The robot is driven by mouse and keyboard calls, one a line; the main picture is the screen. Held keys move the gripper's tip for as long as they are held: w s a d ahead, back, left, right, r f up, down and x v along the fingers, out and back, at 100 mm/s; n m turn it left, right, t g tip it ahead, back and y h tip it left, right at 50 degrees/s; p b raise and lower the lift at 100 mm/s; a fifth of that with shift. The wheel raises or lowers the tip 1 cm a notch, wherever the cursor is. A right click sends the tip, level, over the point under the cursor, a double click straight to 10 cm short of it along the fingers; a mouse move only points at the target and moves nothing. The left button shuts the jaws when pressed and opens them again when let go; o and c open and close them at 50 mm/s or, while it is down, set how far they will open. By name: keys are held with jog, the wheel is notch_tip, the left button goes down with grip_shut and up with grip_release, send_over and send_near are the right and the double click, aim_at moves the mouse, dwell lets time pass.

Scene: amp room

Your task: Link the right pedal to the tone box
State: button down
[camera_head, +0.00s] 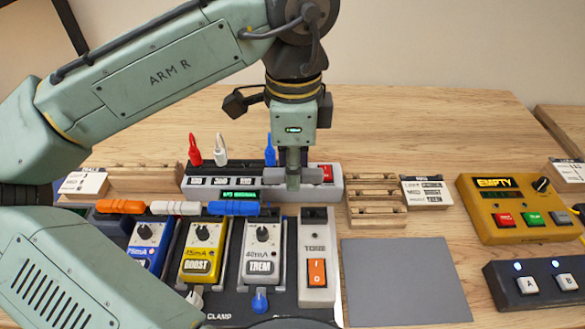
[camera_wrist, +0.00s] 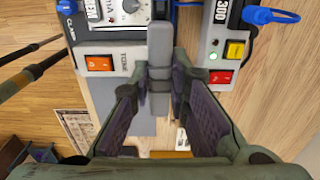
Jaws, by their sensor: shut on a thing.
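My gripper (camera_head: 293,178) is shut on a grey link piece (camera_head: 313,176) and holds it level above the right end of the power strip. In the wrist view the grey link (camera_wrist: 159,45) stands lengthwise between my fingertips (camera_wrist: 158,86). The right pedal, a grey TREM pedal (camera_head: 263,248), sits below and left of my gripper. The tone box (camera_head: 317,285), with an orange switch, is right beside it. It also shows in the wrist view (camera_wrist: 120,60). I see no link across the tops of these two.
The power strip (camera_head: 212,191) stands behind. A wooden rack (camera_head: 376,218), grey mat (camera_head: 405,280) and yellow box (camera_head: 520,215) are to the right.

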notch_tip(320, 180, down, 7)
jog(key=b, duration=0.5)
jog(key=shift+r, duration=0.15)
jog(key=shift+r, duration=0.1)
dwell(0.6)
jog(key=shift+p, duration=0.5)
jog(key=shift+f, duration=1.1)
dwell(1.6)
jog(key=c, duration=1.4)
grip_release()
jog(key=shift+c, duration=0.2)
jog(key=shift+o, duration=0.5)
